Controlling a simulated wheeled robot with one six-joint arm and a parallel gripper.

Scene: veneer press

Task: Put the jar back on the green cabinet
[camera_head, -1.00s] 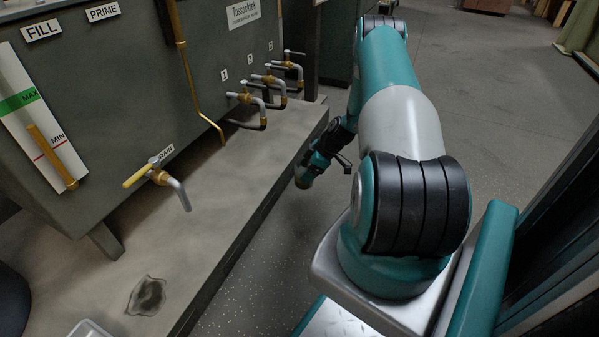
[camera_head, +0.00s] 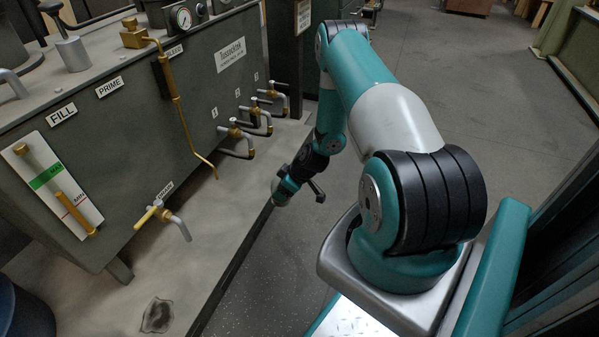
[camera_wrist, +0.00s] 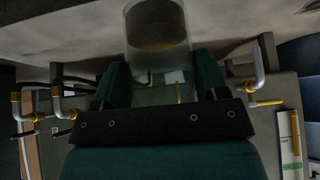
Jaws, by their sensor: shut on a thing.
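In the wrist view, a clear glass jar (camera_wrist: 158,62) with dark contents stands between the two fingers of my gripper (camera_wrist: 160,86), which is shut on it. In the head view, my gripper (camera_head: 287,188) hangs at the end of my arm, beside the edge of the concrete plinth. The jar shows there only as a small pale shape (camera_head: 280,198).
The tank has several taps (camera_head: 240,132), a drain tap (camera_head: 165,217) with a yellow handle and a brass pipe (camera_head: 186,122). The concrete plinth (camera_head: 215,215) sticks out below it. A blue bin (camera_head: 25,312) is at lower left. Open floor (camera_head: 455,110) lies beyond my arm.

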